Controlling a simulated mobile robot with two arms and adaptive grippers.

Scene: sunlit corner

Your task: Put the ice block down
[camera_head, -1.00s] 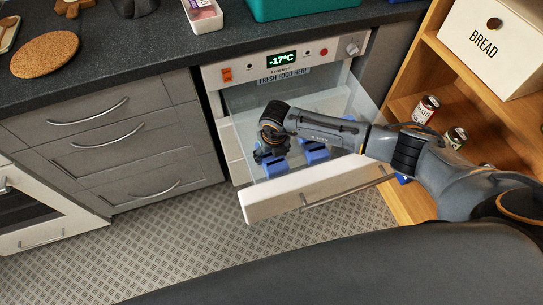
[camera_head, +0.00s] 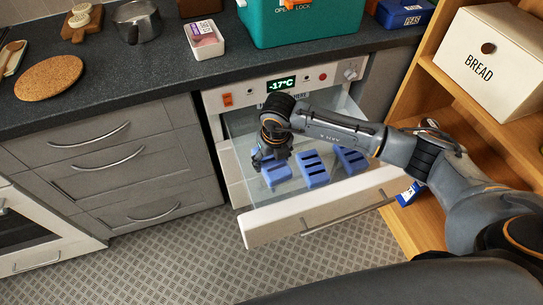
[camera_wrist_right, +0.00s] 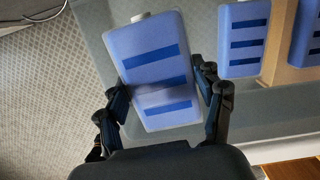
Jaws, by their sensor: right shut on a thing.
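The ice block (camera_wrist_right: 155,75) is light blue with dark blue slots. In the wrist view it sits between the two fingers of my right gripper (camera_wrist_right: 162,112), which is shut on it. In the head view my right gripper (camera_head: 268,160) is over the left part of the open freezer drawer, with a blue block (camera_head: 278,175) just below it. Whether the held block touches the drawer floor, I cannot tell. Two similar blue blocks (camera_head: 312,168) (camera_head: 350,160) lie to its right in the drawer. My left gripper is not in view.
The open freezer drawer (camera_head: 300,218) has a white front. Grey cabinets (camera_head: 120,155) stand to its left, a wooden shelf (camera_head: 462,108) with a bread bin (camera_head: 495,60) to its right. Above, the dark counter (camera_head: 130,85) holds a cork mat (camera_head: 50,78), a pot and a teal box.

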